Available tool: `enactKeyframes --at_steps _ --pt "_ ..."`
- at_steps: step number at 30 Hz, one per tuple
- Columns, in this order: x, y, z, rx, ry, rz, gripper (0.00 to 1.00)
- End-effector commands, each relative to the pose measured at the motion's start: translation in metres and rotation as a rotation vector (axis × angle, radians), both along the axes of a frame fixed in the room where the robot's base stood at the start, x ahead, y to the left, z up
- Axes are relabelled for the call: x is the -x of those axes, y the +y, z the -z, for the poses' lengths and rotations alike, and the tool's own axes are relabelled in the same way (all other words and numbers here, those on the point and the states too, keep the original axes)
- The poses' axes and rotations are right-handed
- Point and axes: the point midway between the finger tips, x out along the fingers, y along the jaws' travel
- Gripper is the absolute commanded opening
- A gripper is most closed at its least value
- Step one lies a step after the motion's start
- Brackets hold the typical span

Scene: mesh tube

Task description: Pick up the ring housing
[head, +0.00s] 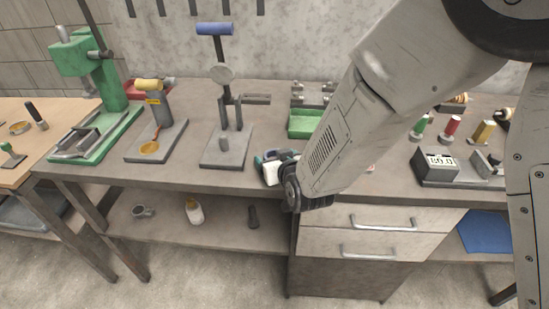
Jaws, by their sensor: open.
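A small grey ring-shaped part (143,211) lies on the lower shelf under the bench, at the left; it may be the ring housing.
The lower shelf (172,228) also holds a white bottle (194,211) and a dark cylinder (253,216), with free room between. The bench top and front edge lie above it. A drawer unit (345,245) closes off the right side. A table leg stands at left.

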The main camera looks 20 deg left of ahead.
Motion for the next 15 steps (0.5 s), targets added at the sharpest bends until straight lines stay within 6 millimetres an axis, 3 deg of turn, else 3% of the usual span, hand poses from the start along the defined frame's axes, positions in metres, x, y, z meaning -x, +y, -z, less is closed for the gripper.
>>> enactKeyframes --at_steps 4,10,15 --pt "0.0001 -0.0002 -0.0002 0.0 0.0 0.0 0.77" --pt "0.0002 -0.0003 -0.0003 0.0 0.0 0.0 0.22" --pt "0.0 -0.0001 -0.0009 -0.001 -0.001 0.0 0.2"
